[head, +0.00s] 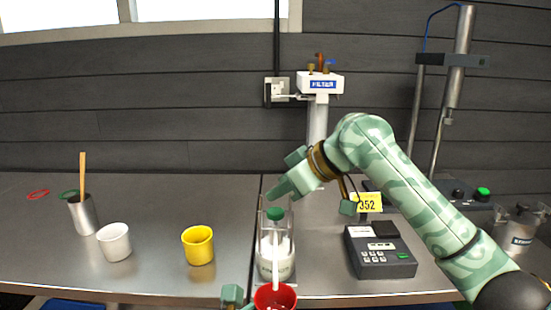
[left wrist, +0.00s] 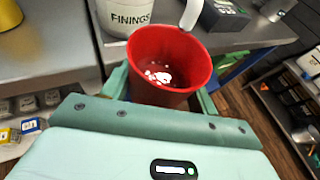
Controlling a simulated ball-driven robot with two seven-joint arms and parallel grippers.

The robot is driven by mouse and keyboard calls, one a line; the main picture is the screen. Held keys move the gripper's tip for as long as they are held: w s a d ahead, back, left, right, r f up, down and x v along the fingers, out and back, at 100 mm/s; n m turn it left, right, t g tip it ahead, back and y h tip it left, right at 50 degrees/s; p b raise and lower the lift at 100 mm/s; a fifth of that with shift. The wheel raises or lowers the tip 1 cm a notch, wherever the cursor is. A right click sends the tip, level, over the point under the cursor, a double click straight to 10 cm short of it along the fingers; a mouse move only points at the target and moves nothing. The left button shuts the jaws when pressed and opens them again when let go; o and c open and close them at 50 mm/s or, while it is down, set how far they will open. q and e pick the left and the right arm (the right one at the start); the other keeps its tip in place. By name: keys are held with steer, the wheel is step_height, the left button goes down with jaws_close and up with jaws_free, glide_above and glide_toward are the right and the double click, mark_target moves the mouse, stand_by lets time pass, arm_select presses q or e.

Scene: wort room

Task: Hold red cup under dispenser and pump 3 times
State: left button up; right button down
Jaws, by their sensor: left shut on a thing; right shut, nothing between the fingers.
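The red cup (head: 275,297) is at the bottom edge of the head view, partly cut off. In the left wrist view the red cup (left wrist: 168,48) is upright between the fingers of my left gripper (left wrist: 162,92), which is shut on it. White patches lie at the bottom inside it. The dispenser (head: 275,255) is a pale bottle with a green pump head (head: 275,214); its white spout reaches down toward the cup. The dispenser, labelled FININGS, also shows in the left wrist view (left wrist: 125,20). My right gripper (head: 272,191) is shut and empty, just above the pump head.
A yellow cup (head: 198,246), a white cup (head: 114,242) and a metal beaker (head: 82,214) with a stick stand left on the counter. A dark keypad device (head: 379,252) sits right of the dispenser. A yellow 352 card (head: 367,203) stands behind it.

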step_height(320, 180, up, 5)
steer(key=shift+r, duration=0.15)
stand_by(1.0)
